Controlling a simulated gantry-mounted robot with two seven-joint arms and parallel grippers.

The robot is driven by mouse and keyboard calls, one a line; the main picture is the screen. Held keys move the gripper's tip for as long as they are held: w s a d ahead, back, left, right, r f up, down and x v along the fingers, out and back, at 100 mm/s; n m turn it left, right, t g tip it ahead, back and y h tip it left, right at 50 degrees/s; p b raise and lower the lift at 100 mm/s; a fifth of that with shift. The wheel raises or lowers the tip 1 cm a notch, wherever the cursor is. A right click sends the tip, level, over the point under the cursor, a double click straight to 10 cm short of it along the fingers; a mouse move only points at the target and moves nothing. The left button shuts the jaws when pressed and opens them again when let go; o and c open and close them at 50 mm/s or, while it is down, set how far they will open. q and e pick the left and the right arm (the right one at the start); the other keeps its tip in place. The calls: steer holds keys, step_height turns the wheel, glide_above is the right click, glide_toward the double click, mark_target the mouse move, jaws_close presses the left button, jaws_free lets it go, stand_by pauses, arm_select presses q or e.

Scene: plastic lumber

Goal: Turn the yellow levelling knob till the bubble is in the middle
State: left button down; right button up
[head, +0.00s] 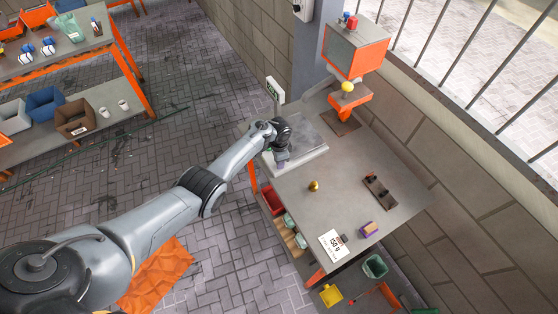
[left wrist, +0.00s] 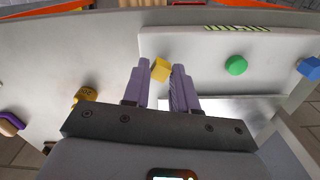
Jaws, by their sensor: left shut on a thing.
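The yellow levelling knob (left wrist: 160,70) shows in the left wrist view as a small yellow block between the purple fingertips of my left gripper (left wrist: 160,76). My left gripper is shut on it. In the head view my left gripper (head: 282,160) is at the near edge of the scale (head: 312,153), and the knob is hidden there. A round green spot (left wrist: 236,65) lies on the pale scale body, right of the knob in the left wrist view; I cannot make out a bubble in it. A blue knob (left wrist: 310,68) is farther right. My right gripper is not in view.
A brass-coloured weight (head: 314,186), a dark holder (head: 379,188), a card marked 150 g (head: 333,244) and a purple-and-tan block (head: 368,229) lie on the bench (head: 345,165). The scale's display (head: 273,88) stands behind my arm. An orange-fronted box (head: 357,52) is at the back.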

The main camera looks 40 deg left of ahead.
arm_select(q)
steer(key=c, duration=0.9)
jaws_free()
steer(key=shift+r, duration=0.1)
steer(key=shift+r, duration=0.35)
steer(key=shift+r+p, duration=1.7)
steer(key=shift+r, duration=3.25)
